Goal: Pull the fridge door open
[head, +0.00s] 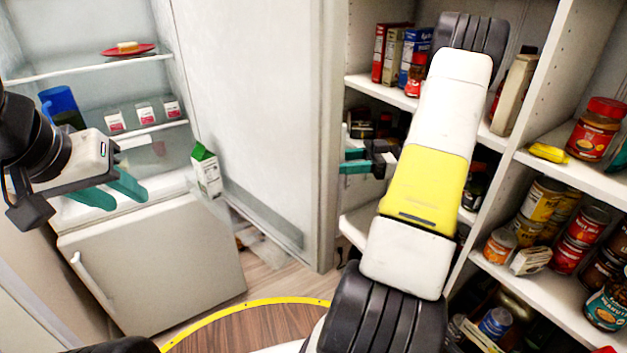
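The fridge (110,85) is at the left, with its lit inside and shelves showing. Its door (255,100) is the large pale panel in the middle; it stands swung wide open to the right, with a rack along its lower inner side. My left gripper (128,200) is open and empty in front of the fridge's inside, apart from the door. My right gripper (349,161) is to the right of the door, by the pantry shelves; its two teal fingers look apart and empty. My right arm covers part of the shelves.
A lower door (160,260) with a handle is shut. Pantry shelves (570,180) with jars and cans fill the right. Some wooden floor (265,282) is clear.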

